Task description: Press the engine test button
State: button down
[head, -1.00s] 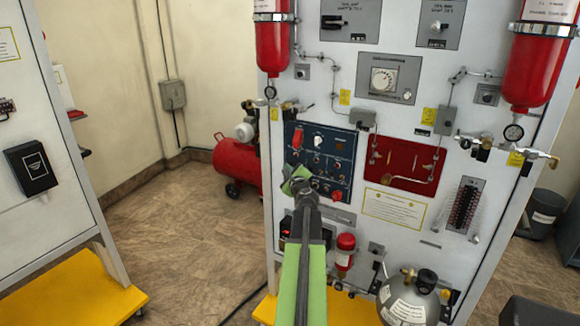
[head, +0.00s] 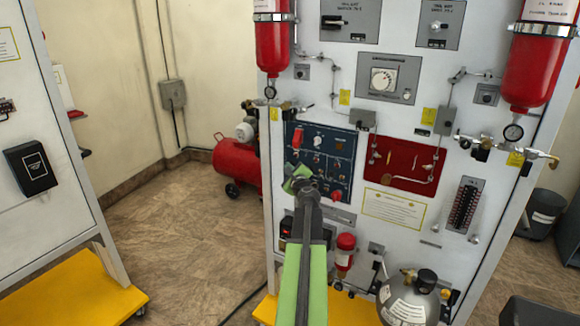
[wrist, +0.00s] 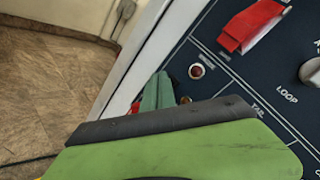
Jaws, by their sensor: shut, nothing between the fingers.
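The dark blue control panel (head: 341,147) is at the left of the white trainer board. It carries a red switch cover (head: 297,137), knobs and several small buttons or lamps. In the wrist view the same red cover (wrist: 252,27) is at the top, with a small round red button or lamp (wrist: 196,71) below it. Its label is too blurred to read, so I cannot tell which control is the engine test button. My gripper (head: 294,181) is shut and empty in front of the panel's lower left. Its green tip (wrist: 157,93) hides part of the panel's edge; contact is unclear.
A red board (head: 402,166) is right of the panel. Red cylinders (head: 272,45) hang at the upper left and right. A grey gas bottle (head: 410,300) stands below. A red compressor (head: 236,163) is behind at the left. Floor is free on the left.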

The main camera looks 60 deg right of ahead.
jog(key=shift+d, duration=0.3)
jog(key=shift+a, duration=0.1)
dwell(0.4)
jog(key=shift+a, duration=0.7)
jog(key=a, duration=0.5)
dwell(0.7)
